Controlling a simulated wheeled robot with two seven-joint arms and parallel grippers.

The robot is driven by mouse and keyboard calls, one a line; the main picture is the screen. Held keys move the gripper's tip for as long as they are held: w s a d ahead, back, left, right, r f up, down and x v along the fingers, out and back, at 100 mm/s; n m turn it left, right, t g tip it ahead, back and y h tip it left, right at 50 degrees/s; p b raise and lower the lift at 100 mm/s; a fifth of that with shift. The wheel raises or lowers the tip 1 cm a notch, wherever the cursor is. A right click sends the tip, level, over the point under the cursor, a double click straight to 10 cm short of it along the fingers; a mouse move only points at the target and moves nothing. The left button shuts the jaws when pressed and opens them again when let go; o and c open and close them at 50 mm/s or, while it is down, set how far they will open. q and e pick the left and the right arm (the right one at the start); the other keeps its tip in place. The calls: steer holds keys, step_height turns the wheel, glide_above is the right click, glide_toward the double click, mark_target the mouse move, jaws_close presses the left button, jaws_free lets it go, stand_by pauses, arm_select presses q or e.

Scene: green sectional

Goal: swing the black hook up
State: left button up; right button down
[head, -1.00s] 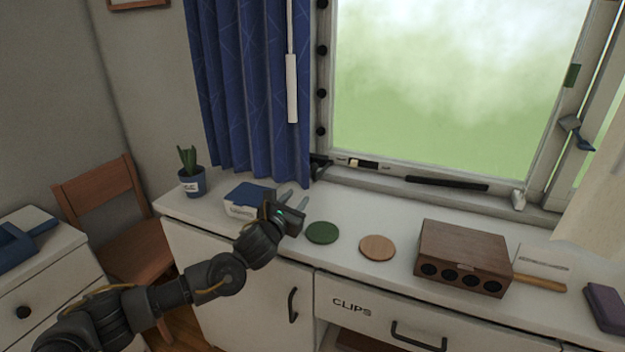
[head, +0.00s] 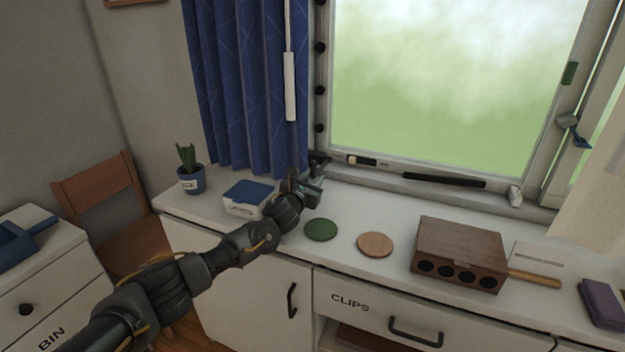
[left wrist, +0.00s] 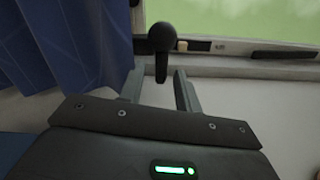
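The black hook (head: 319,158) is at the lower left corner of the window frame, beside the blue curtain. In the left wrist view the black hook (left wrist: 161,40) shows as a rounded knob with a short stem hanging down. My left gripper (head: 312,180) is at the sill just in front of the hook. In the left wrist view my left gripper (left wrist: 159,74) is open, with one finger on each side of the stem's lower end. I cannot tell whether either finger touches it. My right gripper is not in view.
The blue curtain (head: 245,90) hangs close on the left. A white box with a blue lid (head: 247,196), a green disc (head: 320,230), a tan disc (head: 375,244) and a brown wooden box (head: 460,252) stand on the white counter. A black bar (head: 443,181) lies along the window's bottom rail.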

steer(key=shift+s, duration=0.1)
arm_select(q)
steer(key=c, duration=0.6)
jaws_close()
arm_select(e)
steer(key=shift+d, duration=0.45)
